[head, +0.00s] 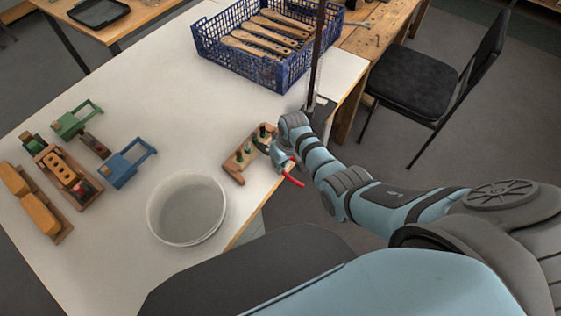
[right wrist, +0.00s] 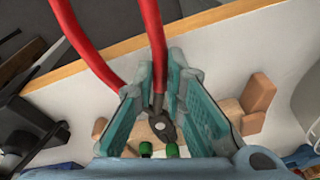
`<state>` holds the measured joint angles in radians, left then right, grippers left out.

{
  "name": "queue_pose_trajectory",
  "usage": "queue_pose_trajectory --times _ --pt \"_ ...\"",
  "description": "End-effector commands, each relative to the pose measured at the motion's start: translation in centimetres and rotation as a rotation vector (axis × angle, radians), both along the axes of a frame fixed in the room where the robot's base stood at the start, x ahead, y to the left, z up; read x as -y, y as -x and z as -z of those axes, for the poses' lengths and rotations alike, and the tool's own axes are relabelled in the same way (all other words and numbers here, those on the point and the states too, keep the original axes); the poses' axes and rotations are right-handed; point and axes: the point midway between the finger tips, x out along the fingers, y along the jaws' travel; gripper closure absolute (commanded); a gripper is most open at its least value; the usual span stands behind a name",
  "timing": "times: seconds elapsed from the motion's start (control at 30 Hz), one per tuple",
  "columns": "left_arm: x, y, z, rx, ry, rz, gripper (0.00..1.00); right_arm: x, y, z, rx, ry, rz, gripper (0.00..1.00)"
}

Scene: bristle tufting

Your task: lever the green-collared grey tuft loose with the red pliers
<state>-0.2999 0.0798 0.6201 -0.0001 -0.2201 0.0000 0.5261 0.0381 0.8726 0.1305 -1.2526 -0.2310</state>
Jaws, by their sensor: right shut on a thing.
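The red pliers (right wrist: 161,124) are between the teal fingers of my right gripper (right wrist: 160,108), which is shut on them. Their red handles also stick out in the head view (head: 293,178). My right gripper in the head view (head: 279,156) is at the right side of a wooden block (head: 236,171) near the table edge. Small green-collared tufts (head: 246,151) stand in the block. In the right wrist view two green collars (right wrist: 146,148) show just past the dark plier nose. I cannot tell whether the nose touches one, nor which tuft is grey. My left gripper is not in view.
A white round tub (head: 187,208) stands left of the block. Wooden holders and green and blue tools (head: 130,168) lie at the left. A blue crate (head: 215,62) of wooden-handled brushes is at the back. The white table (head: 150,110) is clear between them.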

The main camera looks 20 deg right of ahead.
Motion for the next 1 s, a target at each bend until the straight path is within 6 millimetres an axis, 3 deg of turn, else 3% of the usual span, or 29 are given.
queue_pose_trajectory --times 1.0 --pt "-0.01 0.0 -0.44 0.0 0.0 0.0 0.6 0.04 0.03 0.4 0.04 -0.024 0.001 1.0"
